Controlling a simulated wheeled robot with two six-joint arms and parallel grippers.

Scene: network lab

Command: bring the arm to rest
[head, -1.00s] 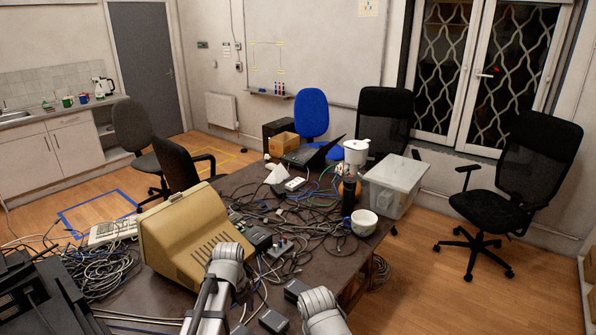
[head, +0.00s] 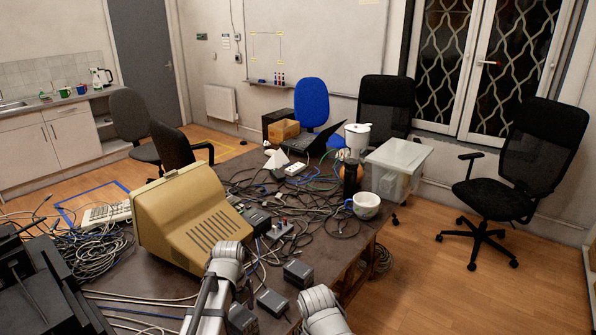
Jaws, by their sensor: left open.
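My left arm is folded at the bottom centre of the head view, its grey rounded joint over the near part of the table (head: 150,274). From that joint a pale link runs down to the bottom edge. My left gripper (head: 197,322) shows only in small part there; it is open, and I see nothing held in it. My right arm shows only a grey rounded joint at the bottom edge, right of the left arm. The right gripper is out of the picture.
A beige monitor (head: 195,220) stands just beyond my left arm. Dark adapters (head: 272,303) and tangled cables lie around it. A patterned cup (head: 366,206) and a clear bin (head: 397,168) stand at the table's right side. A black chair (head: 520,165) stands on open floor at right.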

